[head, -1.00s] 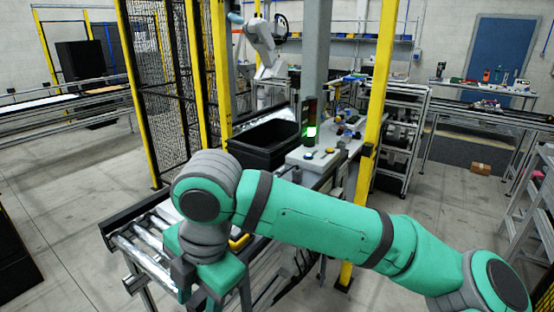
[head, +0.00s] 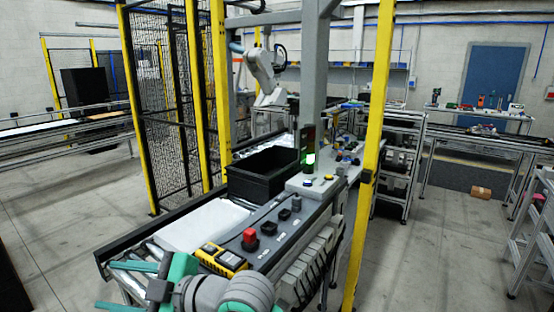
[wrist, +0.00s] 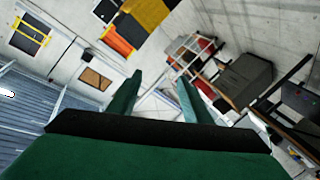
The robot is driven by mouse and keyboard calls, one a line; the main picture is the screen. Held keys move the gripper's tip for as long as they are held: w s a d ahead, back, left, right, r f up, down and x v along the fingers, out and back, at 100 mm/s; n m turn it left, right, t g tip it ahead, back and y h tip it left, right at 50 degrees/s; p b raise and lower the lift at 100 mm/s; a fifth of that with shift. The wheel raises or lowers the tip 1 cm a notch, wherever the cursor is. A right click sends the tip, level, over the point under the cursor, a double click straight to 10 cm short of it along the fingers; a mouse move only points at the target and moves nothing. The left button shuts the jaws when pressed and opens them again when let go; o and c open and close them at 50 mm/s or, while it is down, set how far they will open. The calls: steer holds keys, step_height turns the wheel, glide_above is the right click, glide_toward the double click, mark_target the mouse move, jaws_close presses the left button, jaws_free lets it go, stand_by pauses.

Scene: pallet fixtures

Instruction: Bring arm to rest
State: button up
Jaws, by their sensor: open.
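My gripper (head: 104,285) is at the lower left of the head view, by the near end of the roller conveyor. Its two green fingers point left and stand apart, with nothing between them. In the wrist view my gripper (wrist: 160,80) also shows its fingers spread and empty, with floor and distant equipment beyond them. My grey wrist is at the bottom edge of the head view; most of the arm is out of the picture.
A white slab (head: 200,225) lies on the conveyor, with a black bin (head: 262,176) behind it. Beside it is a control panel with a red button (head: 250,238) and a yellow device (head: 220,259). A yellow post (head: 372,160) stands at the right. Floor at left is open.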

steer(key=w+d+f+m+t, duration=0.65)
steer(key=m+t, duration=0.45)
steer(key=m, duration=0.2)
steer(key=s+d+f+m+t+h, duration=0.25)
steer(key=d+f+m+h, duration=0.25)
steer(key=f, duration=0.3)
steer(key=s+d+f+m+t+h, duration=0.2)
steer(key=s+d+f+m+h, duration=0.25)
steer(key=f, duration=0.45)
steer(key=s+d+f+g+h, duration=0.1)
steer(key=s+d+f, duration=0.3)
steer(key=s, duration=0.5)
steer(key=s+d+f+g+h, duration=0.1)
steer(key=s+d+f+h, duration=0.2)
steer(key=s, duration=0.7)
steer(key=s+d+f+g+h, duration=0.1)
steer(key=s+d+f+h, duration=0.1)
steer(key=s+d+f, duration=0.3)
steer(key=s, duration=0.4)
steer(key=shift+s+d+f+g, duration=0.15)
steer(key=shift+d+g, duration=0.2)
